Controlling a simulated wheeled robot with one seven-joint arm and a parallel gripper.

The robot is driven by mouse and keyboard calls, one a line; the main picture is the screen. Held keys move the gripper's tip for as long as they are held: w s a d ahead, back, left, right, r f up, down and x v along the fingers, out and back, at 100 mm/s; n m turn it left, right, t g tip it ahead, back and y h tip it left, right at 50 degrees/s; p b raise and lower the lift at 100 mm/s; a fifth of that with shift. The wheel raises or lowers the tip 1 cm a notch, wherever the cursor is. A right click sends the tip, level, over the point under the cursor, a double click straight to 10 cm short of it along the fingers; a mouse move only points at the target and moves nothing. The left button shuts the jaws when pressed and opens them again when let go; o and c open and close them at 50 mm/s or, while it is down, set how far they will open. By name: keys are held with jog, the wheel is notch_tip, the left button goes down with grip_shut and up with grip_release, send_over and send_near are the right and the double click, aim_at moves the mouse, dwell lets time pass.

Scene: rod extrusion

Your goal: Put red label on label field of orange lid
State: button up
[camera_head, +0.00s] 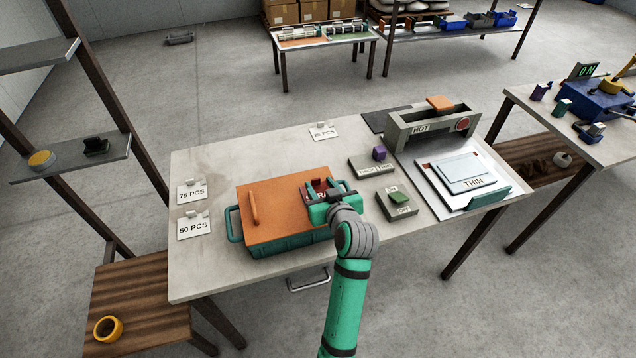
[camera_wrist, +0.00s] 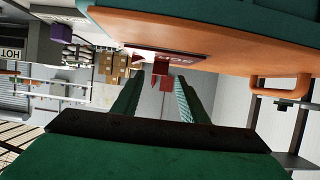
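The orange lid (camera_head: 285,205) covers a teal crate (camera_head: 290,247) on the table. The red label (camera_head: 317,186) lies at the lid's right part, partly hidden by my gripper. In the wrist view its dark red face with white letters (camera_wrist: 178,58) appears against the orange lid (camera_wrist: 220,50), with a red upright tab (camera_wrist: 160,68). My gripper (camera_head: 320,200) is low over the lid's right side. In the wrist view my gripper's fingers (camera_wrist: 160,80) stand apart on both sides of the red tab, with gaps visible. The label field itself is hidden.
A switch box (camera_head: 398,206) and a grey block with a purple knob (camera_head: 370,164) stand right of the crate. A HOT press (camera_head: 430,125) and a THIN plate (camera_head: 468,175) are farther right. White labels (camera_head: 193,192) stand at the left. The lid has an orange handle (camera_head: 254,208).

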jog(key=v, duration=0.9)
jog(key=shift+s, duration=0.1)
